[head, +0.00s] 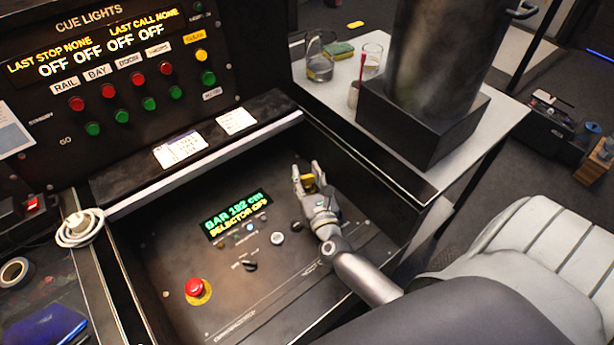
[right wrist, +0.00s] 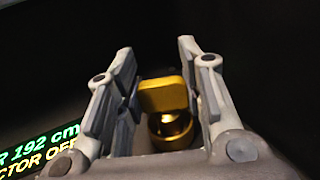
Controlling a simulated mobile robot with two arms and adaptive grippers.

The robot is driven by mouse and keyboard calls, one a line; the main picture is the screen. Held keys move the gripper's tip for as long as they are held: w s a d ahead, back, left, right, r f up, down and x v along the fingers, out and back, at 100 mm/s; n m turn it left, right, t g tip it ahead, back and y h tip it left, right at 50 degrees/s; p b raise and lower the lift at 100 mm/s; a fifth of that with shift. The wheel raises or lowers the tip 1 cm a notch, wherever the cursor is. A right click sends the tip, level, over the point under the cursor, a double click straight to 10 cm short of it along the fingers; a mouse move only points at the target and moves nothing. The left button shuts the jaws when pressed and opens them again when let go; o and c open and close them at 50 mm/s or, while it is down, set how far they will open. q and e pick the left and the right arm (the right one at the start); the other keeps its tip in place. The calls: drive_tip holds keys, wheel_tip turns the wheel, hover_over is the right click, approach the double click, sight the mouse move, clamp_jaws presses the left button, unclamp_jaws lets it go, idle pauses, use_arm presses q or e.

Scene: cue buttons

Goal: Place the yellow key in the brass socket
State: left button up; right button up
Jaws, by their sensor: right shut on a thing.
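The yellow key (head: 308,183) is between the fingers of my right gripper (head: 307,172), which is shut on it above the right part of the sunken black panel (head: 165,250). In the right wrist view the key's flat yellow head (right wrist: 163,95) shows between the two fingers. A round brass ring, which looks like the brass socket (right wrist: 172,130), shows just below the head in that view. I cannot tell whether the key's lower end is inside it. In the head view my gripper hides the socket. My left gripper is not in view.
The panel carries a lit green display (head: 237,213), a red emergency button (head: 196,288) and knobs (head: 277,238). A dark box with a metal cylinder (head: 420,125) stands on the side table at the right.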

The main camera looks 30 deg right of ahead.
drive_tip(key=shift+f, duration=0.25)
drive_tip(key=o, duration=1.1)
drive_tip(key=shift+r, duration=0.1)
drive_tip(key=shift+r, duration=0.15)
drive_tip(key=shift+s+a, duration=0.1)
drive_tip(key=shift+s, duration=0.2)
drive_tip(key=b+v, duration=0.2)
drive_tip(key=v, duration=0.9)
drive_tip(key=shift+s, duration=0.2)
